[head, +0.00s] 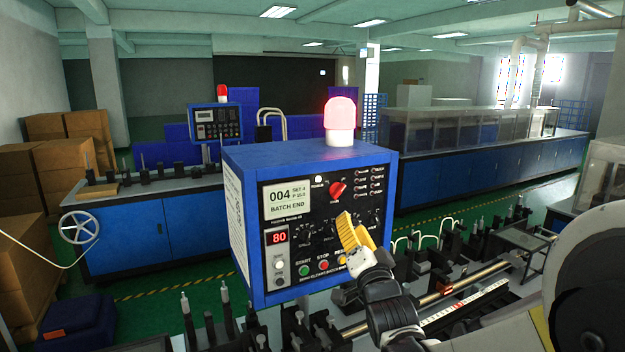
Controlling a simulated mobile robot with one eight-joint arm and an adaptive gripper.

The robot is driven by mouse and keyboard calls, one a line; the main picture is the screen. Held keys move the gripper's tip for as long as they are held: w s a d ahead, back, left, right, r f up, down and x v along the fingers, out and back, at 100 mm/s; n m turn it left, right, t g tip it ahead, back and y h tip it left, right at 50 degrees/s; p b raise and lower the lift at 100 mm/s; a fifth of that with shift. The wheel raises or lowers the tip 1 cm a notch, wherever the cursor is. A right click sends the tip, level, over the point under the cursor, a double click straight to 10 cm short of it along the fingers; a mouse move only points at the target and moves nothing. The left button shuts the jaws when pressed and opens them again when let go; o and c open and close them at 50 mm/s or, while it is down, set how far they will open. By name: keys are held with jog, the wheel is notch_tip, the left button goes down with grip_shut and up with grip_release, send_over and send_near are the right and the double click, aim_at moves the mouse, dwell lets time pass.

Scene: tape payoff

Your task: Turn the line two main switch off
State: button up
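A blue control box (310,165) stands in the middle of the head view, its black front panel facing me. A red rotary switch (337,189) sits on the upper part of the panel, its pointer tilted to the upper right. I cannot read a line-two label on it. My gripper (352,232), with yellow fingers, is in front of the panel's lower right, below and right of the red switch, and seems apart from it. The fingers look close together, but their gap cannot be made out. They hide part of the lower right controls.
The panel also has a display (288,199) reading BATCH END, a red 80 readout (279,237), a green button (304,270) and a red button (324,265). A lit red beacon (340,112) tops the box. A second control box (216,122) stands behind left. Machine rails lie below.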

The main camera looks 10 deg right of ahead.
aim_at(339, 193)
jog(key=shift+t, duration=0.4)
jog(key=x, duration=1.1)
jog(key=shift+a+r+p, duration=0.2)
jog(key=shift+r+p, duration=0.15)
jog(key=shift+r, duration=0.1)
jog(key=shift+c, duration=0.2)
grip_shut()
